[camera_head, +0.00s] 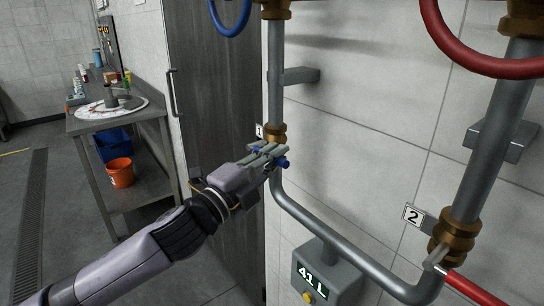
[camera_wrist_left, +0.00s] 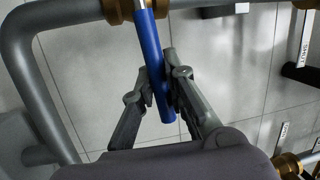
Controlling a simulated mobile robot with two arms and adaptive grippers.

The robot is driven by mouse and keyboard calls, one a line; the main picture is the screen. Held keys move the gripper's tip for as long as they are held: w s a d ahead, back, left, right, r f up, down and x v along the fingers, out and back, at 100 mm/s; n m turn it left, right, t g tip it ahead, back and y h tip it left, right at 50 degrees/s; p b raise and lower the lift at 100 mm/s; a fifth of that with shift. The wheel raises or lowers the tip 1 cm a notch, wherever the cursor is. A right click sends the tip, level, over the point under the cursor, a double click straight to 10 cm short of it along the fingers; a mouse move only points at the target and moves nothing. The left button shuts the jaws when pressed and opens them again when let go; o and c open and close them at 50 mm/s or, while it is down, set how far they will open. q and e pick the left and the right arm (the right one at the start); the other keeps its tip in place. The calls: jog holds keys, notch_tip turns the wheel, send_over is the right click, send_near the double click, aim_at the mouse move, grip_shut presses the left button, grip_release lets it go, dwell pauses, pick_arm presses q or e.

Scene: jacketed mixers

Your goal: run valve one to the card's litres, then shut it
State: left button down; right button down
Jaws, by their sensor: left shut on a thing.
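Valve one is a brass fitting (camera_head: 272,134) on the left grey pipe, beside a small "1" tag (camera_head: 259,130). Its blue lever (camera_wrist_left: 151,50) shows in the left wrist view, running out from the brass fitting and appearing to lie across the pipe. My left gripper (camera_head: 272,158) is shut on the blue lever, with a finger on each side near its free end. The meter box (camera_head: 325,278) below has a green display that seems to read 41 L; a decimal point cannot be told. I see no readable litres card. My right gripper is out of view.
Valve two (camera_head: 453,238), brass with a red lever (camera_head: 472,290), stands at right by its "2" tag (camera_head: 413,215). A red hose (camera_head: 470,58) and a blue hose (camera_head: 228,28) hang above. A steel bench (camera_head: 122,116) stands at far left. Open floor lies at lower left.

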pick_arm(q)
jog(key=shift+f+m, duration=0.55)
jog(key=shift+m, duration=0.15)
jog(key=shift+f, duration=0.1)
jog(key=c, duration=1.6)
grip_release()
jog(key=v, duration=1.2)
